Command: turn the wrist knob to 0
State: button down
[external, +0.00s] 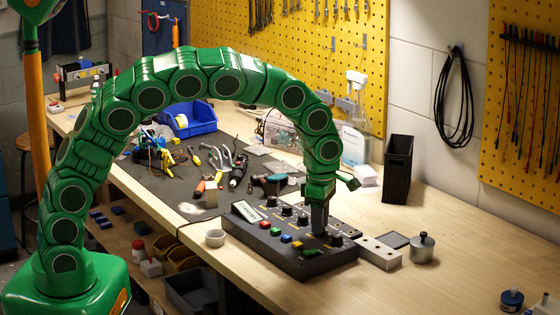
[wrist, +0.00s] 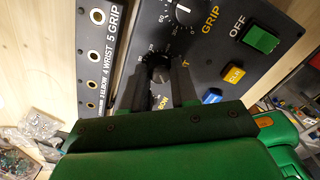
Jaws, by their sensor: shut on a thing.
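The control box (external: 290,262) stands on the bench, a dark panel with a row of black knobs and a row of coloured buttons. My gripper (external: 319,228) reaches down onto its right part. In the wrist view my gripper (wrist: 158,75) has a finger on each side of the wrist knob (wrist: 160,72) and is shut on it. The label beside it is partly covered by a finger, with only its last letters showing. The knob's pointer and most of its scale are too dark or covered to read. The grip knob (wrist: 184,10) is just beyond it.
A green OFF button (wrist: 261,39), a yellow button (wrist: 233,75) and a blue button (wrist: 212,97) lie beside the knobs. A labelled socket strip (wrist: 96,60) runs along the other side. A white block (external: 380,253) and a metal pot (external: 422,248) stand right of the box.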

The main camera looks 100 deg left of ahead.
jog(key=c, duration=0.9)
grip_release()
jog(key=shift+o, duration=0.2)
notch_tip(320, 180, up, 8)
jog(key=shift+f, duration=0.1)
